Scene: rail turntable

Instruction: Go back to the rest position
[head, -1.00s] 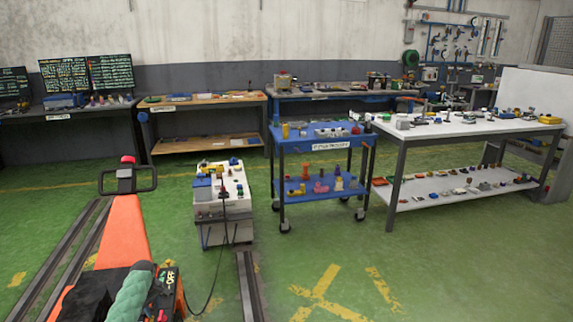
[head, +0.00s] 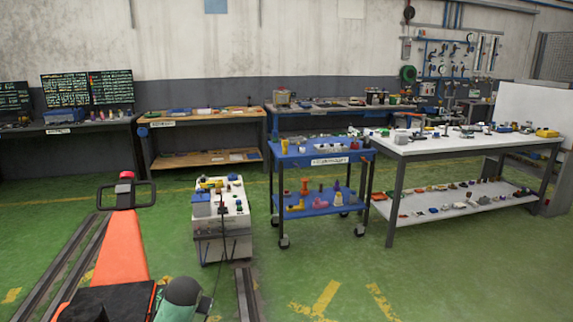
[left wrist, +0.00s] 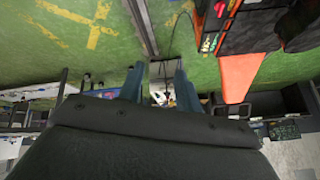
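My left gripper (left wrist: 158,80) shows in the left wrist view. Its two blue-grey fingers stand apart with nothing held between them, and floor and the white cabinet show through the gap. In the head view I cannot make out the left gripper. A green rounded part at the bottom edge of that view may belong to my own arm; I cannot tell for sure. My right gripper is in neither view.
An orange machine with a black handle (head: 125,240) lies close at the left. Beyond are a white cabinet (head: 206,232), a blue cart (head: 315,159), a white table (head: 440,142) and workbenches (head: 205,114). Rails (head: 62,267) cross the green floor (head: 420,280), open at the right.

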